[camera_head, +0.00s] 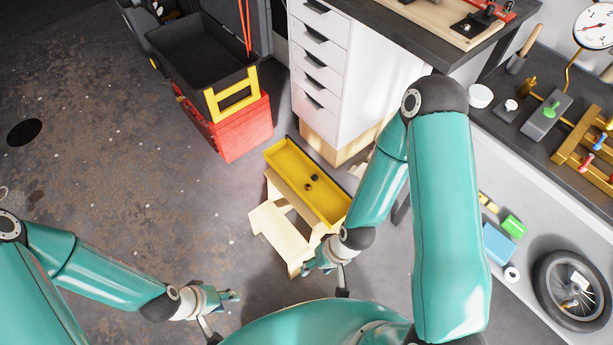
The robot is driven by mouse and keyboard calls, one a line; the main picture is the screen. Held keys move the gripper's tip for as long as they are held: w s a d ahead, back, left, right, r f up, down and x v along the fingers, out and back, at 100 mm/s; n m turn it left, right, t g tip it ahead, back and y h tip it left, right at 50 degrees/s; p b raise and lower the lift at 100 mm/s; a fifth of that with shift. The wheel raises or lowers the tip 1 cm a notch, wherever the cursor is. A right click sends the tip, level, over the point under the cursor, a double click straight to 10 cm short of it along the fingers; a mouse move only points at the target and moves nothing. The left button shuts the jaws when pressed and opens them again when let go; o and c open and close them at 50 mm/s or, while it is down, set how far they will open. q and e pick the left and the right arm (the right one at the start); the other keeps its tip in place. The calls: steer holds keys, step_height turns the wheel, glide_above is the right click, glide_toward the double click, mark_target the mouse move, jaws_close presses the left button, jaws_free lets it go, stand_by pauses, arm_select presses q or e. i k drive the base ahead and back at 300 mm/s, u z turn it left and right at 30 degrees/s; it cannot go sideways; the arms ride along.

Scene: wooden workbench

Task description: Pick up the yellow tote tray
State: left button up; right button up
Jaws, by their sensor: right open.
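The yellow tote tray (284,158) is a long, shallow open box in the middle of the camera_head view. It rests on a pale wooden step stool (268,222), slanting from upper left to lower right. A few small dark items lie inside it. My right gripper (308,267) is open, just below the tray's lower right end and close to the stool; no contact with the tray shows. The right forearm passes close to the tray's right end. My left gripper (232,296) is over the floor, left of and below the stool; its finger opening is too small to judge.
A white drawer cabinet (318,62) stands just behind the tray. A red toolbox (240,128) with a black open bin (196,50) is at the upper left. The workbench (507,135) and a shelf with a wheel (575,290) are at right. The left floor is clear.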

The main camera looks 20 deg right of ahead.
mark_target(327, 198)
steer(key=u, duration=0.05)
steer(key=k, duration=1.1)
steer(key=z, duration=0.35)
steer(key=i, duration=1.55)
steer(key=u, duration=0.65)
